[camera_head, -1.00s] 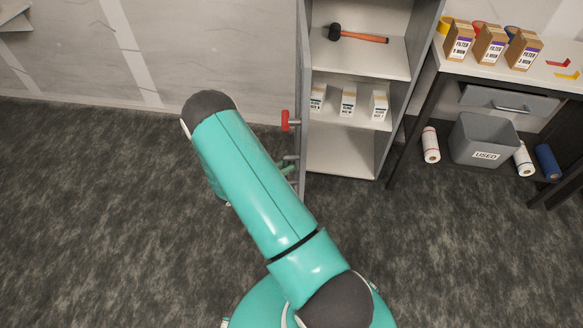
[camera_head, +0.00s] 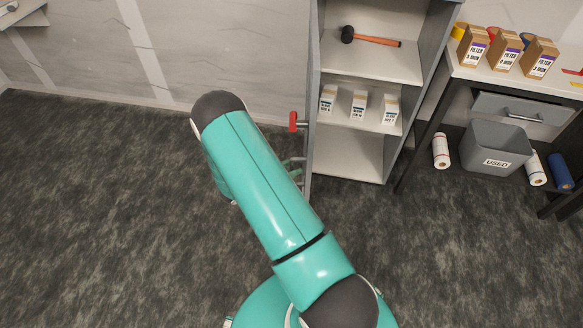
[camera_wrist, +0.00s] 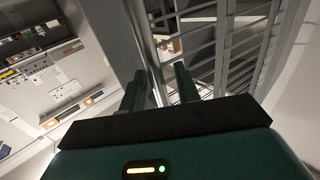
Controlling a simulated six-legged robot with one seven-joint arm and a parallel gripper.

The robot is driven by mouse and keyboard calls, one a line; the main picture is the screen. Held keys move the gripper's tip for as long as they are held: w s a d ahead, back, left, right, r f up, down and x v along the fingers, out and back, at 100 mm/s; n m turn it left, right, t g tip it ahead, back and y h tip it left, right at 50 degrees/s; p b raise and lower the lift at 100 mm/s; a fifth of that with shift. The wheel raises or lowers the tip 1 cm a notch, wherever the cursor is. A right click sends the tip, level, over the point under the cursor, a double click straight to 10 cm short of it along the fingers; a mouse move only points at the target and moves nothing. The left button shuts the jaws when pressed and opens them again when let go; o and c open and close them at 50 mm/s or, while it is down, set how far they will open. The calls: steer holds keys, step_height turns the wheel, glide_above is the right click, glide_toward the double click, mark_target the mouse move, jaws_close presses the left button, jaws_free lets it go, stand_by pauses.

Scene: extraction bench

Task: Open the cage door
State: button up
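A barred grey cage panel (camera_wrist: 235,45) fills the right of the wrist view. I cannot tell whether it is the cage door. A smooth metal bar (camera_wrist: 146,35) runs down between the two dark green fingers of my gripper (camera_wrist: 160,85). The fingers stand apart, with a gap showing between the bar and the right finger. Contact with the bar is unclear. In the head view my arm hides most of the gripper; green parts show near the cabinet's left edge. A red handle (camera_head: 293,122) sticks out left of a grey upright panel (camera_head: 312,110) there, seen edge-on.
The grey cabinet (camera_head: 350,155) has open shelves with a mallet (camera_head: 370,38) and small boxes (camera_head: 358,105). A table to its right carries filter boxes (camera_head: 505,52). A grey USED bin (camera_head: 497,145) and rolls stand below. Carpet at left is clear.

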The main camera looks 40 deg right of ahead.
steer(key=v, duration=1.3)
steer(key=shift+a, duration=0.35)
